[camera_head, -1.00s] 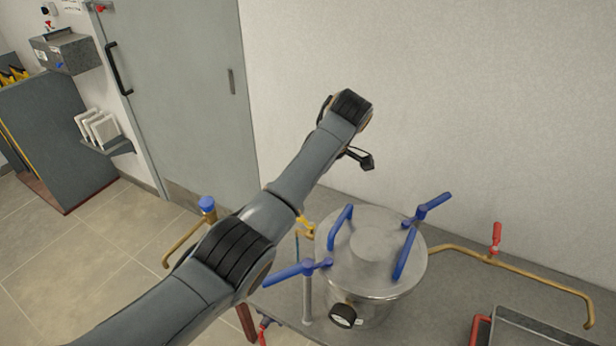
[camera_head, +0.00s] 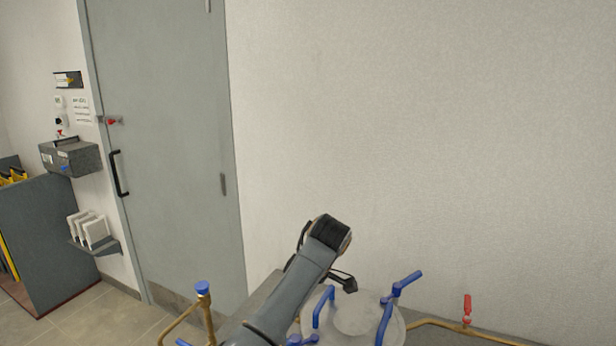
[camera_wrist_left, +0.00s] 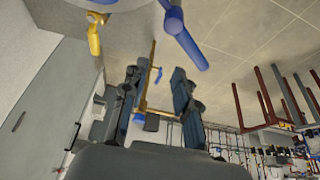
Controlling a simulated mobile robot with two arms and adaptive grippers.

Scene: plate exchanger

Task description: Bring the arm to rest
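My left arm (camera_head: 295,290) comes in from the bottom of the head view and reaches up in front of the metal vessel (camera_head: 360,318). Only a dark part of my left gripper (camera_head: 343,283) shows there, beside the wrist and above the vessel's lid. In the left wrist view the two fingers of my left gripper (camera_wrist_left: 154,80) stand apart with nothing held between them. A brass pipe (camera_wrist_left: 151,75) shows in the gap, farther off. My right gripper is in neither view.
Blue handles (camera_head: 384,322) stand up from the vessel. A red valve (camera_head: 467,308) sits on the brass pipe at right. A grey door (camera_head: 165,150) and a blank wall (camera_head: 430,140) stand behind. Wooden stools (camera_wrist_left: 275,95) show in the wrist view.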

